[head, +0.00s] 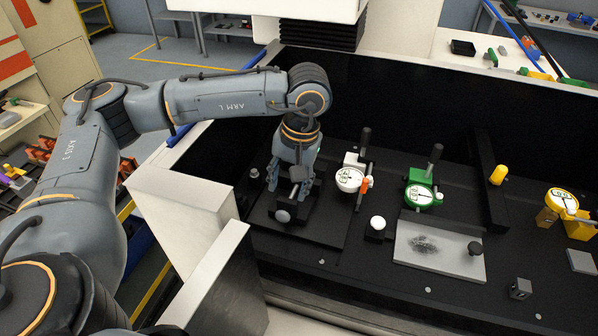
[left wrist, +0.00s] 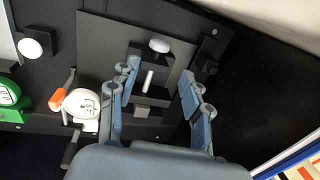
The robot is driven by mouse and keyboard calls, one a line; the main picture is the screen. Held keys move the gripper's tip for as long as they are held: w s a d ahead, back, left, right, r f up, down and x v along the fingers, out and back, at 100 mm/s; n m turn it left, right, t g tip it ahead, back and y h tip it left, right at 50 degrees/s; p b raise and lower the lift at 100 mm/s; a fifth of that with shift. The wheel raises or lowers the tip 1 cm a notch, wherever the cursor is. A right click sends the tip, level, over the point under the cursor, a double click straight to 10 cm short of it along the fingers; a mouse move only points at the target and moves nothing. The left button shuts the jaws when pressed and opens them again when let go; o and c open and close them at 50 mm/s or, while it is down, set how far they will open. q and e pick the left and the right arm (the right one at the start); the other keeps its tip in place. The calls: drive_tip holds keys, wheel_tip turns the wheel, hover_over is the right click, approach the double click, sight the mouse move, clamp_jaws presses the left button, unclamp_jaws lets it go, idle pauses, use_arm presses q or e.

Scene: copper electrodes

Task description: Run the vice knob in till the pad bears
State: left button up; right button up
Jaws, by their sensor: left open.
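The small dark vice (left wrist: 163,98) lies on a black plate (head: 330,232), between and below the fingers of my left gripper (head: 291,188). The round grey knob (head: 282,216) is at its near end; it also shows in the left wrist view (left wrist: 159,46), just beyond the fingertips. A pale rod (left wrist: 148,80) and a grey block (left wrist: 141,112) lie further along the vice. My left gripper (left wrist: 160,76) is open, its fingers apart on either side, and does not visibly hold the knob. Whether the pad touches anything cannot be told. My right gripper is not in view.
A white dial gauge with an orange lever (head: 350,180) stands close right of the vice. A white-topped knob block (head: 377,224), a green gauge (head: 419,195) and a grey plate (head: 440,248) lie further right. The white machine wall (head: 183,200) is at left.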

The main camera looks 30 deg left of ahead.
sight(284, 212)
use_arm(q)
drive_tip(key=f+b, duration=0.1)
drive_tip(key=f, duration=0.1)
drive_tip(key=f+b, duration=0.2)
drive_tip(key=f, duration=0.1)
drive_tip(key=a+f+b, duration=0.1)
drive_tip(key=f, duration=0.2)
drive_tip(key=shift+s+f+b, duration=0.1)
drive_tip(key=shift+s+b, duration=0.25)
drive_tip(key=shift+r, duration=0.25)
drive_tip(key=shift+a+f+b, duration=0.1)
drive_tip(key=shift+f+b, duration=0.2)
drive_tip(key=shift+f, duration=0.1)
drive_tip(key=c, duration=0.9)
drive_tip(key=shift+c, duration=0.2)
